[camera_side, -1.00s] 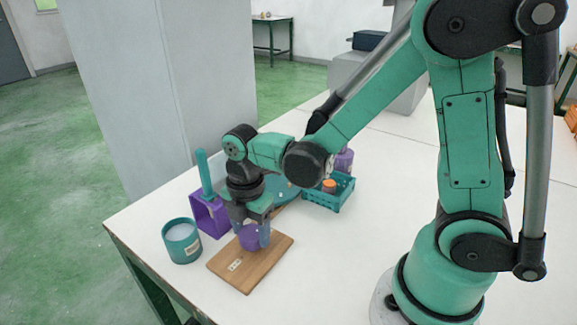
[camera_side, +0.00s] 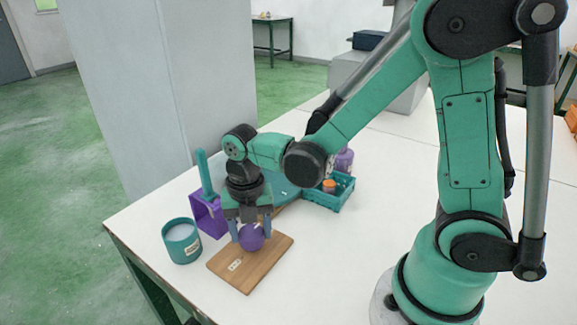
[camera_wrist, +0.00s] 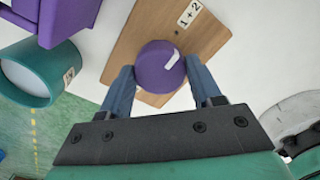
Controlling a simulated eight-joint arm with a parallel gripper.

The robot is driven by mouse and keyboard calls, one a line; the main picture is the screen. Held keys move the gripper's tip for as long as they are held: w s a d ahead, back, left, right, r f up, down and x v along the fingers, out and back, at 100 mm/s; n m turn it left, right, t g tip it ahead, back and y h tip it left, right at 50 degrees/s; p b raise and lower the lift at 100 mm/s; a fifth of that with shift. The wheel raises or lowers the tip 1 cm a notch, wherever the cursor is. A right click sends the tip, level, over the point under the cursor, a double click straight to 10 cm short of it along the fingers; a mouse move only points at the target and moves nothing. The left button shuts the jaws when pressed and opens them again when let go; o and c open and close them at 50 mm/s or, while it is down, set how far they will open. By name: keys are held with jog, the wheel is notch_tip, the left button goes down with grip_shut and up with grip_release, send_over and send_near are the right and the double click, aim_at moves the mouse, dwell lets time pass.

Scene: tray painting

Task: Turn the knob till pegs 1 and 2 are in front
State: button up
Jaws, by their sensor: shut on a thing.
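The purple knob (camera_side: 251,238) sits on a wooden board (camera_side: 247,274). In the wrist view the knob (camera_wrist: 152,72) has a white pointer line aimed up and to the right, roughly toward a "1 + 2" label (camera_wrist: 190,14) on the board. My gripper (camera_wrist: 159,76) is shut on the knob, one blue-grey finger on each side; it also shows in the side view (camera_side: 250,232). A teal round disc (camera_side: 285,191) lies behind my gripper, partly hidden by it. I cannot make out pegs 1 and 2.
A purple open box (camera_side: 207,216) with a teal upright handle and a teal cup (camera_side: 182,241) stand left of the board. A teal crate (camera_side: 327,202) holding an orange-topped item stands behind right. The table right of the board is clear.

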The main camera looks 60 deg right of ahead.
aim_at(251, 232)
dwell(0.5)
jog(key=o, duration=1.3)
jog(key=shift+r, duration=0.1)
jog(key=shift+r, duration=2.7)
